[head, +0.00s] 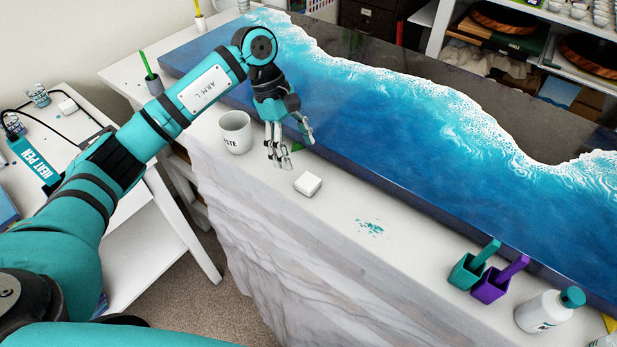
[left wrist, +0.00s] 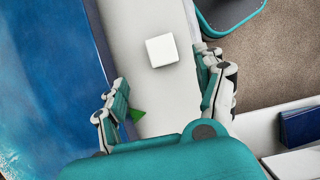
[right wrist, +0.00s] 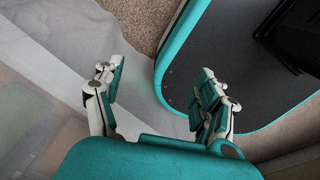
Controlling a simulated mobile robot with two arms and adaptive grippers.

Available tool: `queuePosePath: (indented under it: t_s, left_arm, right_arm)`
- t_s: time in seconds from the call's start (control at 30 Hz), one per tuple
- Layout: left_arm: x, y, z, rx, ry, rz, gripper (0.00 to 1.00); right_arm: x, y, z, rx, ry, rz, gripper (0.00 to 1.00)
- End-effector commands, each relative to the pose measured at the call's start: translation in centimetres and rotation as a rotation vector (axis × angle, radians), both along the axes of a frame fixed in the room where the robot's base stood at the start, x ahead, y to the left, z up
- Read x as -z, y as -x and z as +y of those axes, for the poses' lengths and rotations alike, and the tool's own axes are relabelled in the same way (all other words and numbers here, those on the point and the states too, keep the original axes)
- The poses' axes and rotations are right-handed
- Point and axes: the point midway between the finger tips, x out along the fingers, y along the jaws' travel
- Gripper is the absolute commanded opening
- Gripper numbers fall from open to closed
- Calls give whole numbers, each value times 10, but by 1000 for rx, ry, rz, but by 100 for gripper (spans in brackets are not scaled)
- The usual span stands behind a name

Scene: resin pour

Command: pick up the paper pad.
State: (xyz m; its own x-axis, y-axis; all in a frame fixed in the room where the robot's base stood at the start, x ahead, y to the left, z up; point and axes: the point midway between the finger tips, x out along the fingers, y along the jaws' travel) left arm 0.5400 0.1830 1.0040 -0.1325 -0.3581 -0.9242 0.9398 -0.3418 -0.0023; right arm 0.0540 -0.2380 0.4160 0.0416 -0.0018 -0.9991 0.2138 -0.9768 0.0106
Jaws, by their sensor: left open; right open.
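The paper pad (head: 308,184), a small white block with rounded edges, lies on the white strip of table in front of the blue resin slab. In the left wrist view the pad (left wrist: 162,51) sits just beyond the fingertips, between their lines. My left gripper (head: 290,152) is open and empty above the table, a little behind and left of the pad in the head view. My right gripper (right wrist: 157,84) shows only in its own wrist view; it is open and empty, away from the pad.
A white mug (head: 235,132) stands left of my left gripper. A green wedge (head: 298,148) lies close by the slab (head: 400,150). Teal (head: 468,271) and purple (head: 491,288) cups and a white bottle (head: 543,312) stand at the right. The table around the pad is clear.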

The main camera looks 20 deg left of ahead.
Motion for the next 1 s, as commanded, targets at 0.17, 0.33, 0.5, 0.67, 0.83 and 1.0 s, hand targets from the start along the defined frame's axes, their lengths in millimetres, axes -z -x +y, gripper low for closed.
queuePosePath:
  t_s: [0.17, 0.33, 0.5, 0.67, 0.83, 1.0]
  left_arm:
    - [20, 4, -9, 0, 2, 2, 71]
    - [29, 6, -13, 0, 2, 2, 71]
    - [47, 16, -25, 2, 2, 5, 71]
    - [67, 17, -31, -1, 3, 1, 71]
    - [72, 17, -32, 0, 2, -2, 71]
    - [72, 17, -32, 0, 1, -1, 63]
  right_arm:
    - [-10, -31, 4, 0, -7, -48, 73]
    - [-17, -50, 7, 0, -12, -78, 73]
    - [-35, -44, 6, 0, -9, -66, 73]
    - [-38, -29, 5, 1, -8, -45, 73]
    - [-37, -22, 4, 1, -6, -33, 73]
    - [-37, -26, 4, 1, -6, -39, 73]
